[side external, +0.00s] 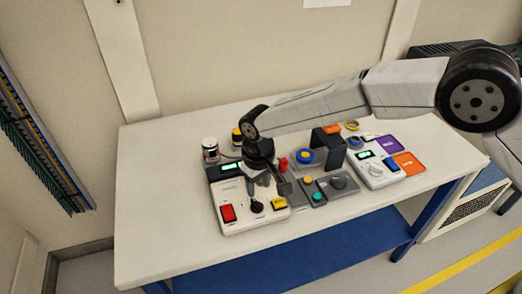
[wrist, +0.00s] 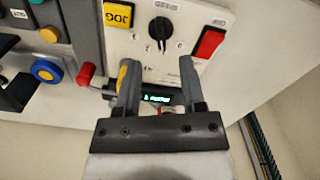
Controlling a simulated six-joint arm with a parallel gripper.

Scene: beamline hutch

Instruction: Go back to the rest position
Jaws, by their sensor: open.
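My gripper (side external: 264,185) hangs over the white control box (side external: 242,222) at the left of the table. In the wrist view my gripper (wrist: 158,68) is open, with its two fingers apart and nothing between the tips. The box has a red switch (side external: 228,212), a black knob (side external: 257,206) and a yellow JOG button (side external: 279,203). In the wrist view the knob (wrist: 160,30) lies just beyond the fingertips. The gap in height between the fingertips and the box cannot be told. A lit display (wrist: 157,98) is partly hidden behind the fingers.
A grey panel with a green button (side external: 317,196) and a second white box (side external: 372,172) stand to the right. A dark bracket (side external: 328,142) rises behind them. Jars (side external: 210,149) stand behind the control box. The table's front left (side external: 160,240) is clear.

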